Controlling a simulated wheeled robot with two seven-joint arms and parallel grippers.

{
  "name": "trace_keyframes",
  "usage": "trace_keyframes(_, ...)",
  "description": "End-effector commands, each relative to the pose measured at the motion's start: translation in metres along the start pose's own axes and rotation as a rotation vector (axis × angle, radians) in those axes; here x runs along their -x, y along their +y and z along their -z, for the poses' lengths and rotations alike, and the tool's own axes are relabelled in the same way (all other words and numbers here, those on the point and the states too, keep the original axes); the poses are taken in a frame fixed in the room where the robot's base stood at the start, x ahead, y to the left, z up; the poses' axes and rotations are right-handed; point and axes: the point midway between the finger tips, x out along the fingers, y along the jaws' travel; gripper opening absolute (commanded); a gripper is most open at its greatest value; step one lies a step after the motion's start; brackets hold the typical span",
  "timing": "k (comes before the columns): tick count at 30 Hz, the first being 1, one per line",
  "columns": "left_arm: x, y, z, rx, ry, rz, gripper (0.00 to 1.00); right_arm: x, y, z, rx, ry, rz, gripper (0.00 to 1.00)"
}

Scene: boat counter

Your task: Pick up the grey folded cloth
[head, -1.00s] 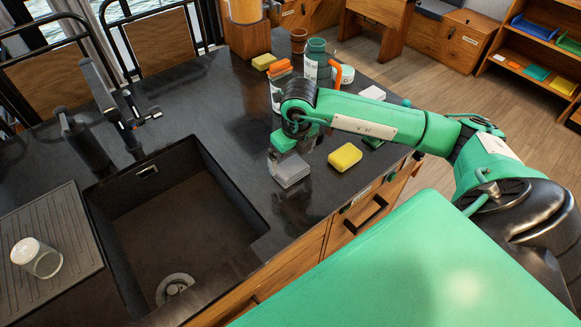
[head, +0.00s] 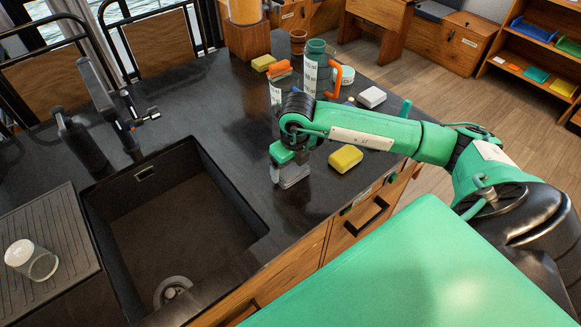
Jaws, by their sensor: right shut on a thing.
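The grey folded cloth (head: 292,177) lies on the dark counter to the right of the sink, near the counter's front edge. My right gripper (head: 280,168) points down over the cloth and is shut on it; its green and grey fingers hide part of the cloth. I cannot tell whether the cloth is clear of the counter. My left gripper is not in view.
A yellow sponge (head: 345,158) lies just right of the cloth. Bottles, including a grey-green one (head: 316,72), stand behind my right arm, with a white block (head: 371,97) beyond.

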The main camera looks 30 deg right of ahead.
Motion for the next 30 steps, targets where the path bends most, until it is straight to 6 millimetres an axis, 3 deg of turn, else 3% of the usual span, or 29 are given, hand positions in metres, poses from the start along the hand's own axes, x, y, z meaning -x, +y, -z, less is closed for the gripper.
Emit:
trace_keyframes(5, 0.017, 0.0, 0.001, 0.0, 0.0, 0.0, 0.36, 0.029, -0.001, -0.004, 0.0, -0.004, 0.001, 0.55)
trace_keyframes(15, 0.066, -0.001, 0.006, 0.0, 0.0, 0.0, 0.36, 0.124, 0.0, -0.016, 0.001, -0.005, 0.001, 0.55)
trace_keyframes(21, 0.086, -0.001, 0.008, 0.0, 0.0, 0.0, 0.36, 0.168, 0.0, -0.021, 0.0, -0.003, 0.0, 0.55)
trace_keyframes(30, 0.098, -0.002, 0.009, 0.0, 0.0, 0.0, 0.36, 0.196, 0.0, -0.024, 0.0, -0.001, 0.0, 0.55)
